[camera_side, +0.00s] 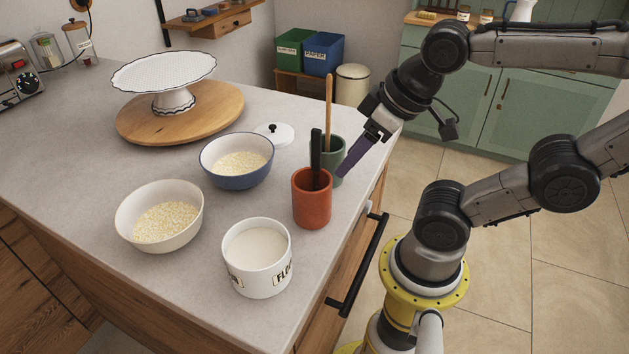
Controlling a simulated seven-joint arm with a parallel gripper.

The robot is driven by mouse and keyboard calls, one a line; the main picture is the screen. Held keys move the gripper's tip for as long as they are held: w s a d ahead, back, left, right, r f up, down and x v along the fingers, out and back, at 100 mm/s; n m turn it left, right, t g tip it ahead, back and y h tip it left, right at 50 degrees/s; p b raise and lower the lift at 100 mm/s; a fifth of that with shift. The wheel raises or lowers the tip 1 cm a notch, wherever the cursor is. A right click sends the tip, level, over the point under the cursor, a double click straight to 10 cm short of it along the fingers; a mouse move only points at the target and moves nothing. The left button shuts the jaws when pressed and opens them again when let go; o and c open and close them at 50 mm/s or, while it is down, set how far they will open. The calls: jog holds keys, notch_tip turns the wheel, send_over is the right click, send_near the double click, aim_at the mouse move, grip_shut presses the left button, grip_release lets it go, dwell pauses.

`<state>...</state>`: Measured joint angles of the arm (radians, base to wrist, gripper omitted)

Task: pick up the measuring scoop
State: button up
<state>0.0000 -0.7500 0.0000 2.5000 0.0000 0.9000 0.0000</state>
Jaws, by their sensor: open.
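I cannot make out a measuring scoop for certain. A black handle (316,150) stands upright in a red-orange cup (312,205), and its lower end is hidden inside. A wooden handle (329,100) stands in a dark green cup (333,147) just behind. My gripper (346,172) is open, pointing down and left, with its purple fingers beside the right side of the green cup. I see no object held in it. Whether the fingers touch the cup cannot be told from this view.
A white flour canister (262,282), a cream bowl (135,217) and a blue bowl (235,177) stand on the grey counter (80,140). A white lid (274,134) lies behind the cups. A cake stand (165,72) is on a round wooden board (140,130).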

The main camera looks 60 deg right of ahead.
notch_tip(320, 180, up, 9)
jog(key=m+g, duration=0.6)
jog(key=m, duration=1.2)
send_over(315, 172)
jog(key=shift+s, duration=0.1)
notch_tip(315, 172, down, 14)
jog(key=shift+r, duration=0.15)
grip_shut()
